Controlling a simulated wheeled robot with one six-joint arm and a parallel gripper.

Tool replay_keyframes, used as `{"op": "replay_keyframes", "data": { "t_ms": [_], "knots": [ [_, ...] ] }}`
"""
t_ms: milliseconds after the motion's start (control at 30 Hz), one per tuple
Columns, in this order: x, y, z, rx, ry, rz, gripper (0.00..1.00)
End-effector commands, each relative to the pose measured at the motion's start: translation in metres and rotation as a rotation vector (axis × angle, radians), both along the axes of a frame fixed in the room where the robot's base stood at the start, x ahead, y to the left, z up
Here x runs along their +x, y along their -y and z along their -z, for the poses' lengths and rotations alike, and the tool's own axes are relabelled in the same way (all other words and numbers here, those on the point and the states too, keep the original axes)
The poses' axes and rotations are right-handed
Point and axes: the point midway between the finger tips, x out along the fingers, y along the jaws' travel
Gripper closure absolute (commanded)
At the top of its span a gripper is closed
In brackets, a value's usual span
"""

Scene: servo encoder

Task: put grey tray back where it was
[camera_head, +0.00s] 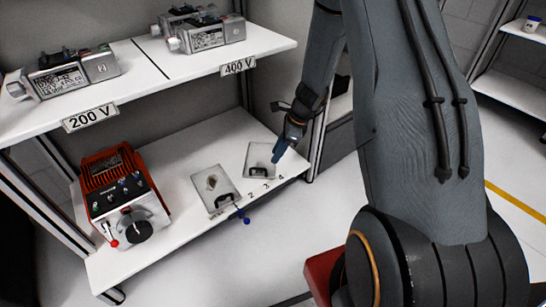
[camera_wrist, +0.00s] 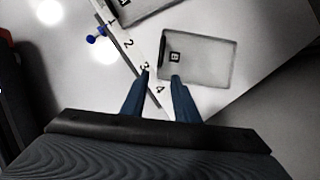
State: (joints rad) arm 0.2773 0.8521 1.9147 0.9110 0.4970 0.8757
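Two flat grey trays lie on the white lower shelf. The right grey tray (camera_head: 260,157) is near the shelf's right end; it also shows in the wrist view (camera_wrist: 205,62), with a small dark square mark on it. The left grey tray (camera_head: 211,183) lies to its left; only its corner shows at the top of the wrist view (camera_wrist: 135,8). My gripper (camera_head: 276,160) is by the right tray's right side. In the wrist view my gripper (camera_wrist: 161,75) has its blue fingers apart with nothing between them, close to that tray's near edge. Contact cannot be told.
Numbers 2, 3 and 4 run along the front edge of the lower shelf (camera_head: 165,228). A blue-ended knob (camera_head: 243,217) sticks out there. A red device (camera_head: 120,195) stands at left. The upper shelf (camera_head: 140,75), labelled 200 V and 400 V, holds several grey devices.

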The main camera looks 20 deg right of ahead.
Motion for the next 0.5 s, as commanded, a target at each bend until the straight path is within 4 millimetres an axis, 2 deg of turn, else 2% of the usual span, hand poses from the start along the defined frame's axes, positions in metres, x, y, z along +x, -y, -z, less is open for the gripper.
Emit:
{"op": "replay_keyframes", "data": {
  "t_ms": [100,367,433,500],
  "knots": [
    [-0.003,0.005,-0.014,0.001,0.000,0.002,0.72],
    [-0.004,0.007,-0.021,0.001,0.001,-0.003,0.72],
    [-0.003,0.000,-0.026,-0.003,0.007,-0.030,0.72],
    [-0.004,-0.016,-0.040,-0.011,0.025,-0.099,0.72]
  ]
}}
